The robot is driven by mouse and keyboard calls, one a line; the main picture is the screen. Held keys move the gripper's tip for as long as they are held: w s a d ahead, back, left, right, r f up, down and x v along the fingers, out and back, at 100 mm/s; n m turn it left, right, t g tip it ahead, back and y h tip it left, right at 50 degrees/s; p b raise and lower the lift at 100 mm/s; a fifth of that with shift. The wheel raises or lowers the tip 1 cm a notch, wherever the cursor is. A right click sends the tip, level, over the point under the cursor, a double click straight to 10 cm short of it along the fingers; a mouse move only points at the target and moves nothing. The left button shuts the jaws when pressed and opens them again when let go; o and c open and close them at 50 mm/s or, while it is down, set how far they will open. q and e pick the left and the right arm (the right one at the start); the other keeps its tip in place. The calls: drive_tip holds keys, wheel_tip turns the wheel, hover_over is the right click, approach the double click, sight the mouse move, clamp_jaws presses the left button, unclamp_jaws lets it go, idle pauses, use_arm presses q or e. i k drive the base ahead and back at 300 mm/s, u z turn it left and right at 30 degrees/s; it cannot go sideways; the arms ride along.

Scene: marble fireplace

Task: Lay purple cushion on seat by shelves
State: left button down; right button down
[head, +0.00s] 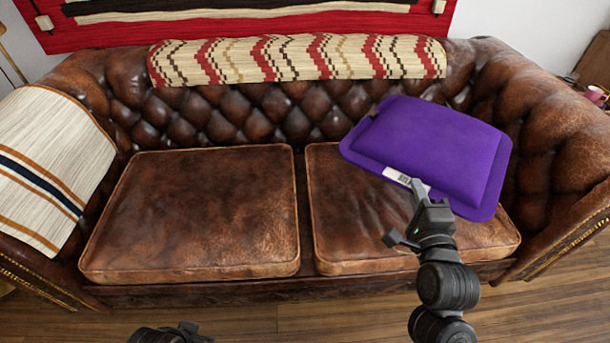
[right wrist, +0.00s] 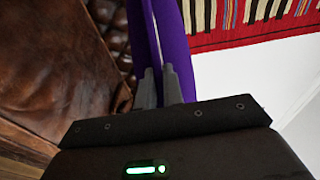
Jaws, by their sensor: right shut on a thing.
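The purple cushion (head: 430,145) has a white label on its near edge and appears over the right part of the brown leather sofa. It overlaps the right seat (head: 350,230) and the backrest; I cannot tell whether it touches them. My right gripper (head: 418,190) is shut on the cushion's near edge, by the label. The right wrist view shows the purple fabric (right wrist: 174,45) between the two fingers. The left seat (head: 200,215) is bare. Part of my left arm's end (head: 170,335) shows at the bottom edge; its fingers cannot be made out.
A patterned throw (head: 300,60) lies over the sofa back, and a striped one (head: 45,165) covers the left arm. The tufted right arm (head: 560,130) rises beside the cushion. A pink mug (head: 596,94) stands at the far right. Shelves cannot be clearly made out.

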sight(197, 197)
drive_tip(key=z, duration=2.45)
drive_tip(key=k, duration=1.85)
drive_tip(key=u, duration=2.5)
drive_tip(key=i, duration=0.55)
